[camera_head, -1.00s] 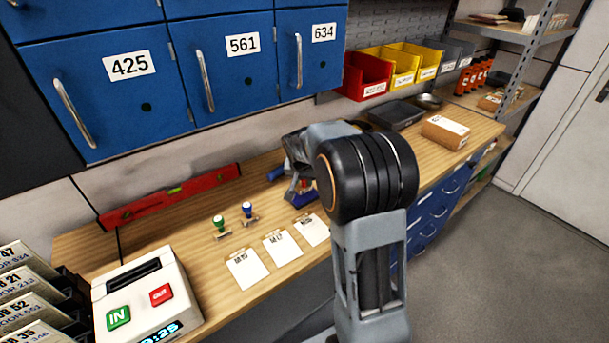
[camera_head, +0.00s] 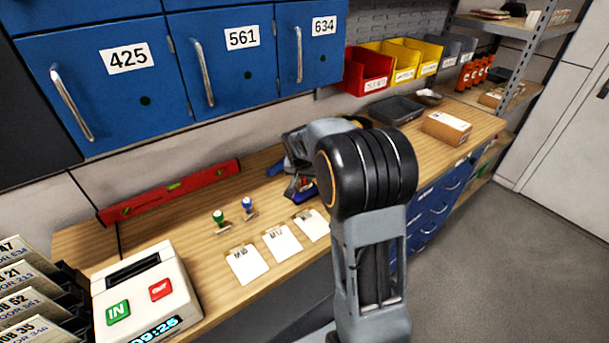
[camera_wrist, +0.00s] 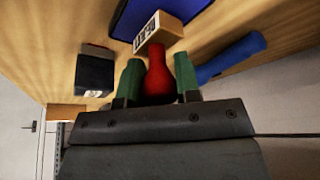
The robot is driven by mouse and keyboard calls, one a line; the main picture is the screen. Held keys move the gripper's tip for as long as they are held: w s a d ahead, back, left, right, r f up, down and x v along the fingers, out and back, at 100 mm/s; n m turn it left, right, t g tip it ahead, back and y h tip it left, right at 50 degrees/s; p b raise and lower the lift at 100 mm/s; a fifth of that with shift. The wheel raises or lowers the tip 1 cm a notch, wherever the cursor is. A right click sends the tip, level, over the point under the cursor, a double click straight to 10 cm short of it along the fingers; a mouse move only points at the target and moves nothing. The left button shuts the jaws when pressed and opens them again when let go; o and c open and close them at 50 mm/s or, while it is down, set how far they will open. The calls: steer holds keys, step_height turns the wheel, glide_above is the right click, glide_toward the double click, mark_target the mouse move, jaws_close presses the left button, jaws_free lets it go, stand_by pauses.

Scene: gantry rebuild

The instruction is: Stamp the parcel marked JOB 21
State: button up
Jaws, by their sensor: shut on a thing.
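My gripper (camera_wrist: 158,88) shows in the wrist view with its green fingers shut on the red handle of a stamp (camera_wrist: 158,72). The stamp's pale block has a dark-lettered label that I cannot read. A blue pad (camera_wrist: 140,12) lies at or just beyond the block; I cannot tell whether they touch. In the head view my arm hides most of the gripper, and part of the blue pad (camera_head: 309,194) shows below it. A brown parcel (camera_head: 446,128) with a white label lies at the bench's far right; its marking is unreadable. I cannot tell whether it is JOB 21.
A green stamp (camera_head: 219,218) and a blue stamp (camera_head: 248,207) stand left of my arm, behind several white cards (camera_head: 283,243). A red level (camera_head: 170,192) lies along the wall. A grey tray (camera_head: 396,110) stands left of the parcel. A dark block (camera_wrist: 95,72) is left of my gripper.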

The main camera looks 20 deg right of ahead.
steer(key=shift+f+b, duration=0.6)
stand_by(1.7)
steer(key=shift+r+p, duration=2.2)
steer(key=shift+r, duration=1.4)
